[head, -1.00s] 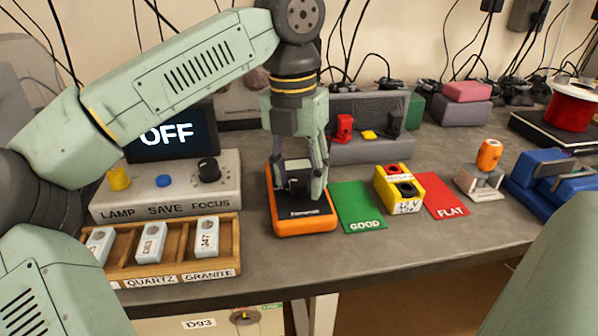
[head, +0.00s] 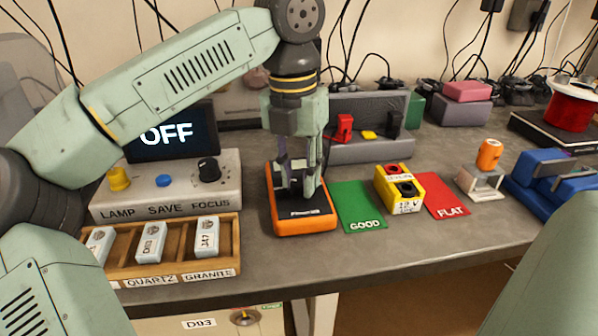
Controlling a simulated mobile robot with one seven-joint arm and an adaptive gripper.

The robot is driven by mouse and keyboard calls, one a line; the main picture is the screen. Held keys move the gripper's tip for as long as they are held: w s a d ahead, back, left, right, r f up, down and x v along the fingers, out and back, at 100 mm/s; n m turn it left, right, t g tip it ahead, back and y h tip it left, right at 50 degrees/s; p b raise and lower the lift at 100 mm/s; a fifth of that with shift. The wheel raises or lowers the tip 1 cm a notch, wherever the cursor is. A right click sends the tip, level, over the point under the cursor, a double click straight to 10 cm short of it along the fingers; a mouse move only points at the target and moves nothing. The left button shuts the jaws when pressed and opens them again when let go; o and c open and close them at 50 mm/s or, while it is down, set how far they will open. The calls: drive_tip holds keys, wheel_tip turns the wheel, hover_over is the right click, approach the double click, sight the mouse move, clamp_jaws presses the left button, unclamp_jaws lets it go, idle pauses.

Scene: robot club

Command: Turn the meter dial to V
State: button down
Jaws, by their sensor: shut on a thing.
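The meter (head: 318,222), an orange-cased device with a black face, lies on the bench in the middle of the head view. My gripper (head: 298,190) points straight down over the meter's face, with its fingertips low at the face. It is shut on the meter's dial, which is mostly hidden between the fingers. The dial's markings, including V, and its pointer cannot be read from here.
A green GOOD mat (head: 361,208) lies just right of the meter, then a yellow block (head: 412,203) and a red FLAT mat (head: 446,196). A lamp box (head: 220,190) and wooden tray (head: 230,262) stand left. Bare bench lies in front.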

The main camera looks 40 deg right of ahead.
sight(299, 178)
drive_tip(key=m+p, duration=0.2)
drive_tip(key=m, duration=0.1)
drive_tip(key=shift+r+m, duration=0.15)
drive_tip(key=shift+m, duration=0.25)
drive_tip(key=m+p, duration=0.1)
drive_tip(key=m, duration=0.3)
drive_tip(key=shift+d+m+p, duration=0.1)
drive_tip(key=shift+m+p, duration=0.2)
drive_tip(key=shift+p, duration=0.05)
idle(0.4)
drive_tip(key=c, duration=1.3)
unclamp_jaws()
wheel_tip(299, 178, up, 12)
drive_tip(key=shift+w+d, duration=0.15)
drive_tip(key=shift+w, duration=0.15)
